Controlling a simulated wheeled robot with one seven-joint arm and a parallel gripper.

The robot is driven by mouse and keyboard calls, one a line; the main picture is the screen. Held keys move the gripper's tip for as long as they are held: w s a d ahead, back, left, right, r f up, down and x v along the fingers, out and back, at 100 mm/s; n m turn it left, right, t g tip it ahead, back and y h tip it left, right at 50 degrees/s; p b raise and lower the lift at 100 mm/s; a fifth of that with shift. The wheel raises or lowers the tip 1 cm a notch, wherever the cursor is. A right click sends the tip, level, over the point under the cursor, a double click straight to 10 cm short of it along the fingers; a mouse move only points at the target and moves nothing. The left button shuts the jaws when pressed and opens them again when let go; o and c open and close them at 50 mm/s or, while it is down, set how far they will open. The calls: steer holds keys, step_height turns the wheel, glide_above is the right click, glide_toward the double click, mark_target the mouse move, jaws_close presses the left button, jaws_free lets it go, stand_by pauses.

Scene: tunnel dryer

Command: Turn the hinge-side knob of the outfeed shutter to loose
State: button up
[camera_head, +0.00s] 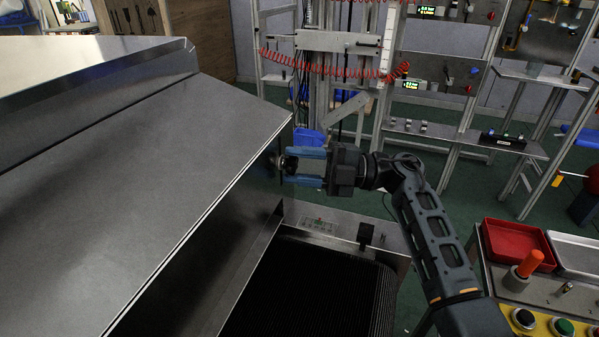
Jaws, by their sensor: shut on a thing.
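My gripper (291,166) reaches in from the right at the end of the steel dryer hood (150,150). Its two blue fingers lie one above the other and are shut on a small dark knob (288,163) between their tips. The knob sits at the edge of the hood's end face, by the outfeed shutter (264,172), which I see only as a narrow dark steel strip at a steep angle. The knob's markings and its turn position cannot be made out. The hinge is hidden from this view.
A dark ribbed conveyor belt (310,290) runs below my gripper, with a metal end frame (335,226) behind it. Racks with a red coiled hose (330,69) stand behind.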

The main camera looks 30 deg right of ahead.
steer(key=n+h+b, duration=0.1)
steer(key=n, duration=0.1)
steer(key=n+g+b, duration=0.1)
steer(key=n, duration=0.2)
steer(key=shift+f+h, duration=0.1)
steer(key=shift+h, duration=0.3)
steer(key=shift+n+h+b, duration=0.7)
steer(key=shift+n+b, duration=0.4)
steer(key=shift+n, duration=0.7)
steer(key=o, duration=1)
steer(key=shift+r+b+v, duration=0.15)
steer(key=shift+v, duration=1.8)
steer(key=shift+r+b+v, duration=0.1)
steer(key=shift+b+v, duration=0.05)
steer(key=shift+v, duration=1.8)
